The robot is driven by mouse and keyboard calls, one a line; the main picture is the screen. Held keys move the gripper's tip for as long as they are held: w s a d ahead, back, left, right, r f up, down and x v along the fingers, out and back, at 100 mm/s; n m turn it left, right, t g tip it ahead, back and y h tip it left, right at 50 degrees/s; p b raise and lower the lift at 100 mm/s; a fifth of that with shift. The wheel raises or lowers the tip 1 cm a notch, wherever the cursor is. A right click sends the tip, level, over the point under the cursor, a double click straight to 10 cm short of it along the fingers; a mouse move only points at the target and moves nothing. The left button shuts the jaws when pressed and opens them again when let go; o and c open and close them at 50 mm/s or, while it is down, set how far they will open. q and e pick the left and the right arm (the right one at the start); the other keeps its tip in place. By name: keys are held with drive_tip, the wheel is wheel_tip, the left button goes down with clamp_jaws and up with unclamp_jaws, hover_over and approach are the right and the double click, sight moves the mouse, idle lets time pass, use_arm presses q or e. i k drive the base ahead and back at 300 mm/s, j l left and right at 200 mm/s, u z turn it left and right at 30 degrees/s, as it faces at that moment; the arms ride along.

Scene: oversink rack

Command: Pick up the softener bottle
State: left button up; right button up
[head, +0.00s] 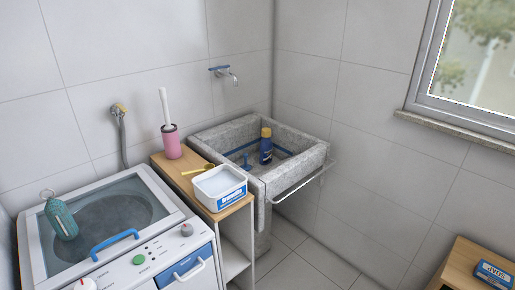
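A dark blue bottle with a yellow cap (266,150), likely the softener bottle, stands upright in the grey stone sink (312,158) at the centre of the head view. The sink's front wall may hide its base. A teal ribbed container with a loop on top (62,219) leans on the washing machine's lid at the left; I cannot tell what it is. Neither of my grippers shows in this view.
The washing machine (135,264) stands at the left. A wooden-topped shelf (183,160) beside the sink holds a white tub (219,188) and a pink brush holder (171,141). A rail (300,182) fronts the sink. A soap box (494,273) lies on a wooden top, lower right.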

sight(266, 145)
drive_tip(key=i+l+u, duration=0.1)
drive_tip(key=u, duration=0.3)
drive_tip(key=i+l+u, duration=0.1)
drive_tip(key=u, duration=0.25)
drive_tip(key=i+l+u, duration=0.1)
drive_tip(key=u, duration=0.3)
drive_tip(key=l, duration=0.1)
